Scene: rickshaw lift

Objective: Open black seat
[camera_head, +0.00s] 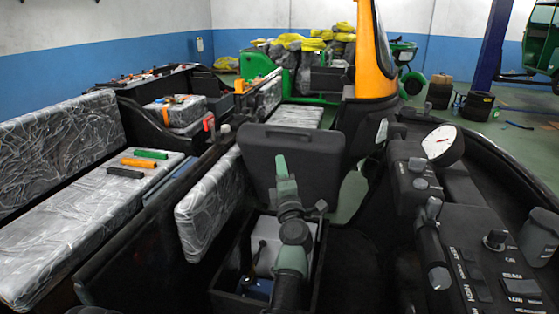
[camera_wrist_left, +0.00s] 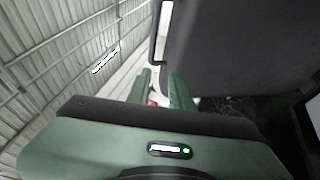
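The black seat (camera_head: 318,152) stands raised and tilted up in the middle of the head view. Below it is an open black compartment (camera_head: 228,272). My left gripper (camera_head: 283,166) is in front of the seat's face, its arm rising from the bottom of the view over the compartment. In the left wrist view, its two green fingers (camera_wrist_left: 160,92) are apart with a gap between them. A dark panel, which looks like the seat (camera_wrist_left: 245,50), fills the right of that view, close to the fingers. Contact cannot be told. My right gripper is not in view.
Plastic-wrapped grey benches (camera_head: 60,140) lie at left, with green (camera_head: 151,154), orange (camera_head: 138,163) and black (camera_head: 125,172) items on one. A control panel with a white gauge (camera_head: 442,143) is at right. A yellow cowl (camera_head: 372,60) rises behind the seat.

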